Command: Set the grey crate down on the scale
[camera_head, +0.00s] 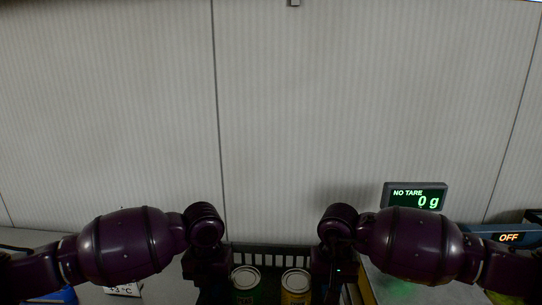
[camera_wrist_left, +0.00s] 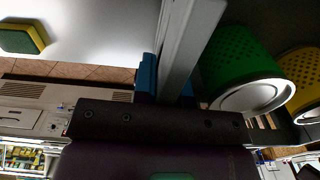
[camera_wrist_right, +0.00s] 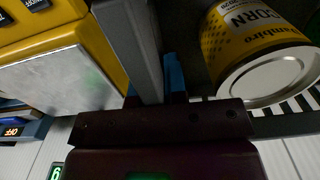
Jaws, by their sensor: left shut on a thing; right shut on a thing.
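The grey crate (camera_head: 272,256), dark with a slatted back wall, is at the bottom middle of the head view. It holds a green can (camera_head: 245,278) and a yellow corn can (camera_head: 295,281). My left gripper (camera_head: 196,268) is shut on its left wall (camera_wrist_left: 193,40). My right gripper (camera_head: 334,268) is shut on its right wall (camera_wrist_right: 130,42). The scale shows in the right wrist view as a yellow body with a bare metal plate (camera_wrist_right: 62,85), beside the crate's right wall. Its display (camera_head: 415,197) reads "NO TARE" and 0 g. The crate's underside is hidden.
A pale panelled wall (camera_head: 280,110) stands behind the counter. A device with an "OFF" display (camera_head: 508,238) is at the right. A small temperature sign (camera_head: 122,289) is at the lower left. A green and yellow sponge (camera_wrist_left: 22,38) lies left of the crate.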

